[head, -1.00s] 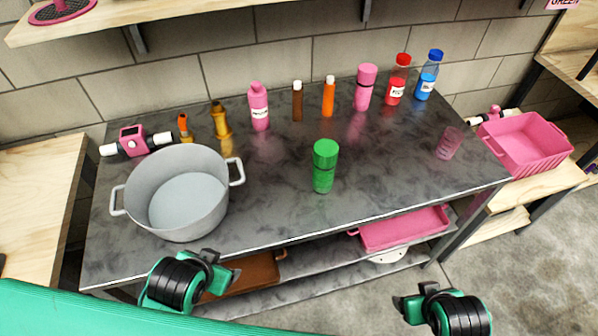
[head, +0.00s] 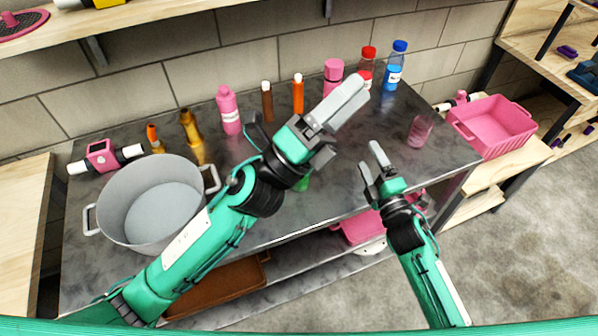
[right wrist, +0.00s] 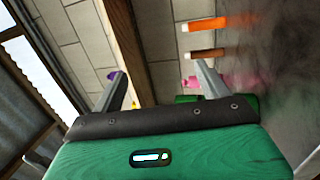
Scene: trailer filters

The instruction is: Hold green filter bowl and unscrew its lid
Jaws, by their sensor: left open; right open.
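The green filter bowl with its green lid stands on the dark table; in the head view only a small green part of the bowl (head: 302,183) shows below my left gripper, and the lid is hidden. My left gripper (head: 347,98) is open, reaching across the table above and in front of the filter. My right gripper (head: 371,158) is open and empty, to the right of the filter near the table's front edge. Its two spread fingers also show in the right wrist view (right wrist: 162,82), with nothing held between them.
A large grey pot (head: 150,205) stands at the table's left. Several bottles, including a pink one (head: 229,110) and an orange one (head: 298,94), line the back. A pink transparent cup (head: 420,130) stands at the right. A pink crate (head: 495,125) is beyond the table's right edge.

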